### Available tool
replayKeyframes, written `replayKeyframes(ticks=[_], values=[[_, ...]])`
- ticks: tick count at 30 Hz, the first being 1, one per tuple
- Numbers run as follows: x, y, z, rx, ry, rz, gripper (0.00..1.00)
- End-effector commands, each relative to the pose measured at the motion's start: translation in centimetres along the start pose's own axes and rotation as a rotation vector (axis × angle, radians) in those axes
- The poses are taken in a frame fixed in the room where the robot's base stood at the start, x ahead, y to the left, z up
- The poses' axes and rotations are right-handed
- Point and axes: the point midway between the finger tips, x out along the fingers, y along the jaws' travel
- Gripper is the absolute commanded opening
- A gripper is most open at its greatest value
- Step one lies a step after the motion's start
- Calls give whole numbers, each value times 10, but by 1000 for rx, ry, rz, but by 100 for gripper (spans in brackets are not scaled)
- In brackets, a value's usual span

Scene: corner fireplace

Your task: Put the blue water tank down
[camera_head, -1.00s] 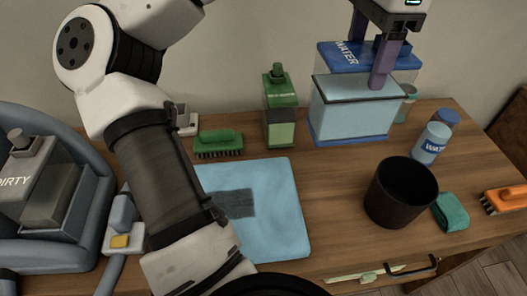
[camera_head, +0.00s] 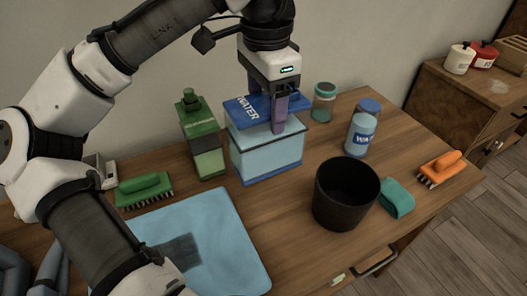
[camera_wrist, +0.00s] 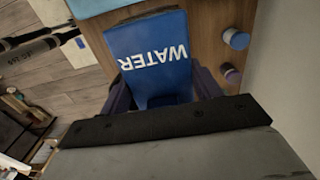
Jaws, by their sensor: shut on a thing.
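The blue water tank (camera_head: 267,155) is a clear box with a blue lid marked WATER and a blue base rim. It stands upright at the back of the wooden table (camera_head: 295,215), right of a green bottle. My gripper (camera_head: 266,108) is above it, its purple fingers shut on the tank's upper part from two sides. In the wrist view the tank's blue lid (camera_wrist: 150,55) lies between the fingers (camera_wrist: 162,88). The base looks level and at or very near the tabletop; I cannot tell whether it touches.
The green bottle (camera_head: 203,140) is close on the left, with a green brush (camera_head: 145,188) beyond. A jar (camera_head: 323,102) and water bottle (camera_head: 360,135) stand right. A black bin (camera_head: 345,193), teal sponge (camera_head: 397,198), orange brush (camera_head: 440,168) and blue mat (camera_head: 215,235) are nearer the front.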

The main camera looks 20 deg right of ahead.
Motion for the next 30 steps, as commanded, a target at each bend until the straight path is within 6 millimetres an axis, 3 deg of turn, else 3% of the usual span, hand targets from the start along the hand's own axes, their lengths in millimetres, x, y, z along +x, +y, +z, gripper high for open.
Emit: replayKeyframes(ticks=[1, 6, 14, 21, 30], values=[[15, 0, 0, 2, 2, 2, 2], [45, 0, 1, -1, -1, -1, 2], [63, 0, 0, -1, 1, -1, 2], [96, 0, 1, -1, 0, 0, 2], [100, 0, 0, -1, 1, -2, 2]])
